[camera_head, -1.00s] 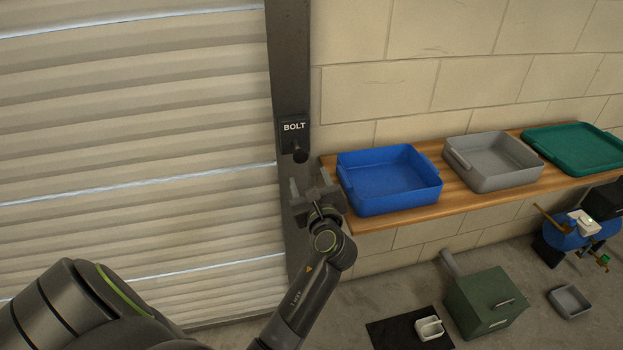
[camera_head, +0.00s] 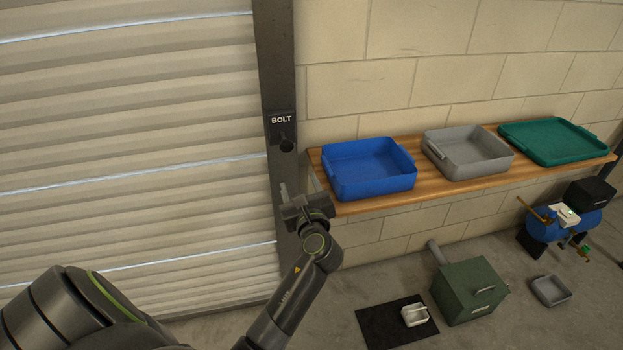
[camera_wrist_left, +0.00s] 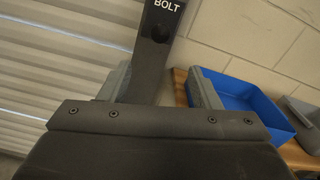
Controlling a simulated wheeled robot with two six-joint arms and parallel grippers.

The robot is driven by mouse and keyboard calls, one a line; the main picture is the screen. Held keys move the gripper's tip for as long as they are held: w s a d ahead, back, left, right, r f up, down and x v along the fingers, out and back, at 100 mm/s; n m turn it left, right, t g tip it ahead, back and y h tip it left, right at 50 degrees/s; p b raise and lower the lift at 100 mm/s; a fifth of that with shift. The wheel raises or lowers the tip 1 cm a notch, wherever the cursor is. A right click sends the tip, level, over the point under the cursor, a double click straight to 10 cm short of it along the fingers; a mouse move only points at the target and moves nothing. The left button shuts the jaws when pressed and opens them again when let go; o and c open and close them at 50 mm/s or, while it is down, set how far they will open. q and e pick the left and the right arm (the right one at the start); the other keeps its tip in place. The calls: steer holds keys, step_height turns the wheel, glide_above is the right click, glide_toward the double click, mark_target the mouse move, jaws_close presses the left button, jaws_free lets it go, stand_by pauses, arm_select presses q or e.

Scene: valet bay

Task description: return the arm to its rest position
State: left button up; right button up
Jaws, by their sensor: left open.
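My left gripper (camera_head: 299,189) is open and empty, raised in front of the dark door post (camera_head: 280,70). It is just below the black BOLT knob (camera_head: 287,146) and apart from it. In the left wrist view its two fingers (camera_wrist_left: 158,88) stand wide apart, with the post and the BOLT label (camera_wrist_left: 167,4) showing between and above them. My left arm comes in from the bottom of the head view. My right gripper does not show.
A wooden shelf (camera_head: 440,188) right of the gripper holds a blue bin (camera_head: 370,182), a grey bin (camera_head: 470,168) and a green tray (camera_head: 553,140). A slatted shutter (camera_head: 130,130) fills the left. A green box (camera_head: 468,290), black mat (camera_head: 385,328) and blue compressor (camera_head: 560,226) are on the floor.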

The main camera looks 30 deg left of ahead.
arm_select(q)
steer(key=s+d+f+n+g+h, duration=0.1)
steer(key=s+f+n+g+h, duration=0.2)
steer(key=f, duration=0.9)
steer(key=s+d+f+n+h, duration=0.15)
steer(key=s+f, duration=0.25)
steer(key=f, duration=0.8)
steer(key=s+d+f+n+g+h, duration=0.1)
steer(key=s+f+n+g+h, duration=0.2)
steer(key=f, duration=0.8)
steer(key=s+f+n+g+h, duration=0.1)
steer(key=s+f+n, duration=0.4)
steer(key=s, duration=0.7)
steer(key=s+d+f+n+g+h, duration=0.1)
steer(key=s+f+n, duration=0.5)
steer(key=s, duration=0.7)
steer(key=s+d+f+n+g+h, duration=0.1)
steer(key=s+f+n+g+h, duration=0.1)
steer(key=s+f+n, duration=0.4)
steer(key=s+f+g, duration=0.1)
steer(key=s+f, duration=0.2)
steer(key=s, duration=0.3)
steer(key=shift+s+h, duration=0.3)
steer(key=shift+h, duration=0.05)
steer(key=shift+c, duration=0.3)
